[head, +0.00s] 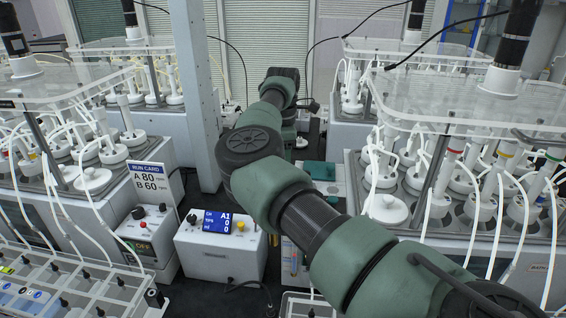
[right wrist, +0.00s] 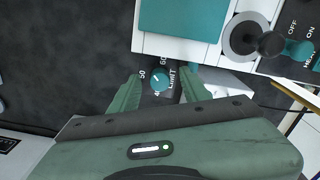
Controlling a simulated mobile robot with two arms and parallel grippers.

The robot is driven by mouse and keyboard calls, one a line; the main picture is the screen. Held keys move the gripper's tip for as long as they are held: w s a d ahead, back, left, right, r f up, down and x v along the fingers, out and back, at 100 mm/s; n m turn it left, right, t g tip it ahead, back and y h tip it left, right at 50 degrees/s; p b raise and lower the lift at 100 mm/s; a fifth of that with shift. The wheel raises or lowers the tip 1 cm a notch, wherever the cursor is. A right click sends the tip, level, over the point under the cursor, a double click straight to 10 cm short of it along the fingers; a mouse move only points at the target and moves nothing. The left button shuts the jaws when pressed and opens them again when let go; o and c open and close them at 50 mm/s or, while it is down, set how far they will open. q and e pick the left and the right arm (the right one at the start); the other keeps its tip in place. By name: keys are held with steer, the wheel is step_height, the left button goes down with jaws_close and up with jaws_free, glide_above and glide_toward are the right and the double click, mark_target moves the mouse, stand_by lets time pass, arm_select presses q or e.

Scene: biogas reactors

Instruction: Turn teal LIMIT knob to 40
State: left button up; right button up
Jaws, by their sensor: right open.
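The teal LIMIT knob (right wrist: 160,80) shows in the right wrist view, on a dark panel with the numbers 50 and 60 and the word LIMIT around it. A pale pointer mark on it seems to face up and left, towards the 50 and 60 side; its exact reading is too small to tell. My right gripper (right wrist: 159,75) is open, with one green finger on each side of the knob. I cannot tell whether the fingers touch it. In the head view my right arm reaches far forward and its fingers and the knob are hidden. My left gripper is not in view.
A teal block (right wrist: 180,18) and a round grey-black knob (right wrist: 252,38) lie beyond the fingers, near a teal switch (right wrist: 298,50) marked OFF and ON. Reactor benches with bottles and tubes flank the arm. A pump box (head: 222,245) and run card (head: 150,180) stand left.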

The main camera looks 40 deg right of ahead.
jaws_close()
